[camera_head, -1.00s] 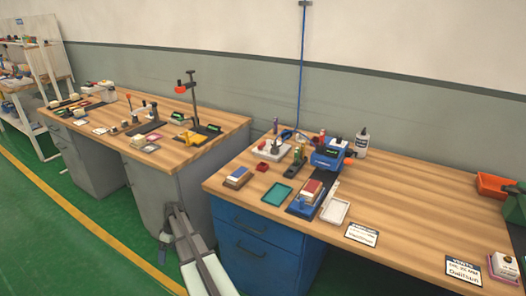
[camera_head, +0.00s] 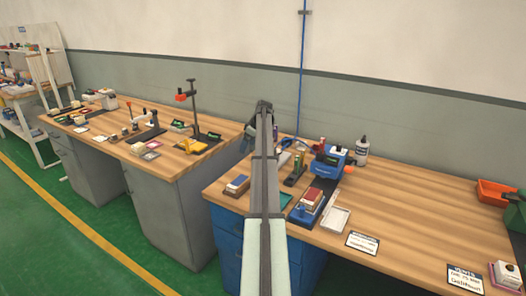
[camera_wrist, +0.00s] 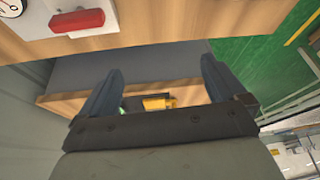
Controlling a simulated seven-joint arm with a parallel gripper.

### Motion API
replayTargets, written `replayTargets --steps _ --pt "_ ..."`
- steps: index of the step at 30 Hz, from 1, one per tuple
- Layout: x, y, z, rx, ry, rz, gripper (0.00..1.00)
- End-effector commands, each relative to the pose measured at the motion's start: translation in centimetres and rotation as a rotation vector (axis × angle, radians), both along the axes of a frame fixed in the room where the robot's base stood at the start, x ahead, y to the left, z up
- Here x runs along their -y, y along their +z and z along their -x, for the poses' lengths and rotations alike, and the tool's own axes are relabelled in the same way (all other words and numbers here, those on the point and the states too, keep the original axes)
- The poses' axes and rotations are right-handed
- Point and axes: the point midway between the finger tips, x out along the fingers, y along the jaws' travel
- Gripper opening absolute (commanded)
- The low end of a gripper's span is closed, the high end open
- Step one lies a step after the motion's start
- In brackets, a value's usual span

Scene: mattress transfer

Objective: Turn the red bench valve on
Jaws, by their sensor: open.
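A red bar-shaped handle (camera_wrist: 78,22), which looks like the red bench valve, sits on a white plate at the top left of the wrist view. Part of a round dial shows beside it at the picture's corner. In the head view my arm hides most of the white plate. My gripper (camera_wrist: 158,85) is open, with its two dark fingers wide apart and nothing between them. It is apart from the red handle, beyond the bench edge in the wrist view. In the head view the gripper is largely hidden at the arm's far end.
The right bench (camera_head: 420,215) holds a blue machine (camera_head: 328,162), a white bottle (camera_head: 362,147), blocks and trays. A second bench (camera_head: 180,162) with a tall stand (camera_head: 194,110) is to the left, across a gap. A yellow thing (camera_wrist: 160,102) shows beyond the fingers.

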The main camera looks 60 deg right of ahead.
Motion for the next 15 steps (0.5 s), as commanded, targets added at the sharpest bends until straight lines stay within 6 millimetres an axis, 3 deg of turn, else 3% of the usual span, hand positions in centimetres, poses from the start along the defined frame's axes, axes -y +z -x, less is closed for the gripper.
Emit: replayTargets --steps 1,6,11,15 --pt "2.8 1.5 1.7 0.000 -0.032 0.008 0.98" --pt "7.6 4.7 6.0 -0.001 -0.100 0.027 0.98" --pt "9.3 5.8 7.8 -0.002 -0.126 0.034 0.98" --pt "9.4 5.0 7.6 -0.003 -0.129 0.034 0.98"
